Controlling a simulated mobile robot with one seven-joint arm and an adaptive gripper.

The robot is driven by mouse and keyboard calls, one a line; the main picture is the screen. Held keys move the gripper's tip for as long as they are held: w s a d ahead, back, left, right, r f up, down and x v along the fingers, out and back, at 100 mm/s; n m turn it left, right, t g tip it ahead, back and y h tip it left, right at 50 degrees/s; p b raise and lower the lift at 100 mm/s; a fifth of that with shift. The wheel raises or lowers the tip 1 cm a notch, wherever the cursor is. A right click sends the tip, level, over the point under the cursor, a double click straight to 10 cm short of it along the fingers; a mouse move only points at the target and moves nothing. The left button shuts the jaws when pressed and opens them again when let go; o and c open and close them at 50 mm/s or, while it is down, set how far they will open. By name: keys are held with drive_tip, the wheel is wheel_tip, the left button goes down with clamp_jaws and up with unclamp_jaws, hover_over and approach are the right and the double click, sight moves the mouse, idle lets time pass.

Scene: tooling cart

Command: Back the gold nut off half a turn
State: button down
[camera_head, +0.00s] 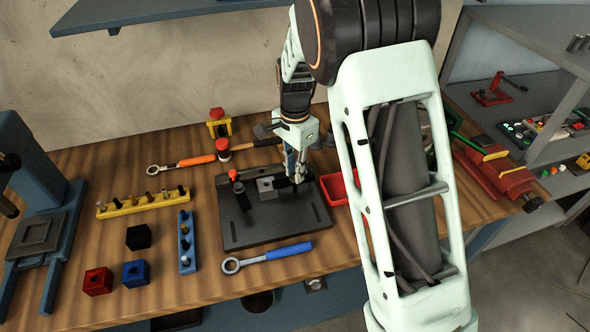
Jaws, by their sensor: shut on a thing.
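My gripper (297,179) points down over the right part of a dark fixture plate (250,232) on the wooden bench. It is shut, with its fingertips low beside a small grey block (266,186) on the plate. The gold nut cannot be made out; the fingers hide the spot they close on, and the nut appears to be between them. A dark upright post (241,196) with a round top stands on the plate to the left of the block.
A blue-handled ring wrench (268,257) lies just in front of the plate, and an orange-handled one (180,163) behind it. A red bin (341,187) stands close on the right. Yellow (143,203) and blue (187,243) peg racks lie left. My arm covers the bench's right part.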

drive_tip(key=n+b, duration=0.1)
drive_tip(key=n, duration=0.5)
drive_tip(key=shift+b, duration=0.4)
drive_tip(key=n+b, duration=0.1)
drive_tip(key=n, duration=0.5)
drive_tip(key=shift+n, duration=0.3)
drive_tip(key=n, duration=0.6)
drive_tip(key=shift+r, duration=0.1)
drive_tip(key=n+p, duration=0.1)
drive_tip(key=n, duration=0.4)
drive_tip(key=shift+n, duration=0.4)
drive_tip(key=c, duration=1.8)
unclamp_jaws()
wheel_tip(320, 180, up, 12)
drive_tip(key=shift+f, duration=0.1)
